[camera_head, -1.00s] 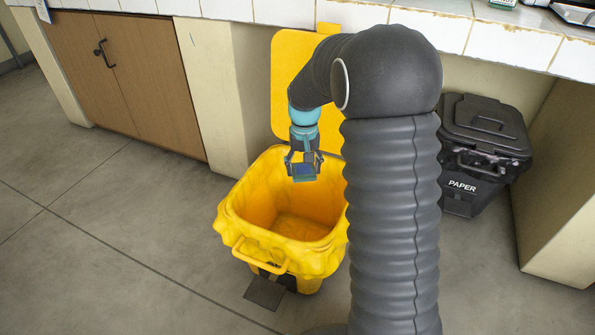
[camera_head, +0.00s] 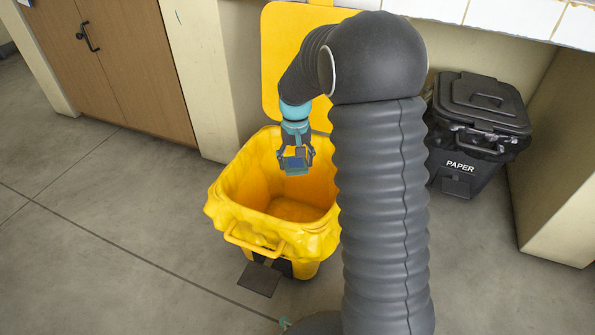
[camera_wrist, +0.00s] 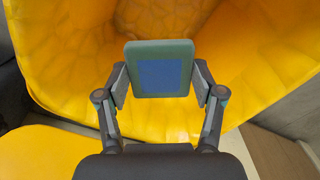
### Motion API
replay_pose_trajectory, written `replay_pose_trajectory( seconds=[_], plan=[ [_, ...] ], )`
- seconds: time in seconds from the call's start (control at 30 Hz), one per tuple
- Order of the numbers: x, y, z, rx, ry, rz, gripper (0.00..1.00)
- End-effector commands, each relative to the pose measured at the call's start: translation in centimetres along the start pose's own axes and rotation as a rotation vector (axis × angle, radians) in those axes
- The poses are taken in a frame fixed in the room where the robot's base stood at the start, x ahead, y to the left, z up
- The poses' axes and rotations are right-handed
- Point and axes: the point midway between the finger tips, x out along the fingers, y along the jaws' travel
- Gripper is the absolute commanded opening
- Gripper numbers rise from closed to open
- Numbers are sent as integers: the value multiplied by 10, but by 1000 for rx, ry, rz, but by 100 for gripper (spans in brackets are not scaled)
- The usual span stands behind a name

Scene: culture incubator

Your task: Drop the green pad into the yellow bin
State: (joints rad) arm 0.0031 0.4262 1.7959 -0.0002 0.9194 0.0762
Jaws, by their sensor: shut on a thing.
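The green pad (camera_wrist: 160,68), with a blue square on its face, is held between the two fingers of my gripper (camera_wrist: 160,82) in the wrist view. In the head view the pad (camera_head: 297,170) hangs at the end of my gripper (camera_head: 296,160). My gripper is shut on it, above the open mouth of the yellow bin (camera_head: 235,238). The yellow bin also fills the background of the wrist view (camera_wrist: 75,65). Its yellow lid (camera_head: 280,65) stands raised at the back. The part of the bin I see inside looks empty; my arm hides its right side.
A dark lidded bin marked PAPER (camera_head: 470,140) stands to the right by the wall. A wooden cabinet (camera_head: 115,65) is at the back left. A tiled counter (camera_head: 500,18) runs above. The floor (camera_head: 90,250) to the left is clear.

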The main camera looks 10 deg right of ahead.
Motion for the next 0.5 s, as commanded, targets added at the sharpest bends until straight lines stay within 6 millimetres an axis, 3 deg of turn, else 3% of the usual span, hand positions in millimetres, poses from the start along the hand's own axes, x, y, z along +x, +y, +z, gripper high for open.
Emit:
replay_pose_trajectory(
  seconds=[0.1,0.13,0.23,0.5],
  plan=[
    [0,0,0,0,0,0,40],
    [0,0,0,0,0,0,75],
    [0,0,0,0,0,0,97],
    [0,0,0,0,0,0,97]
  ],
)
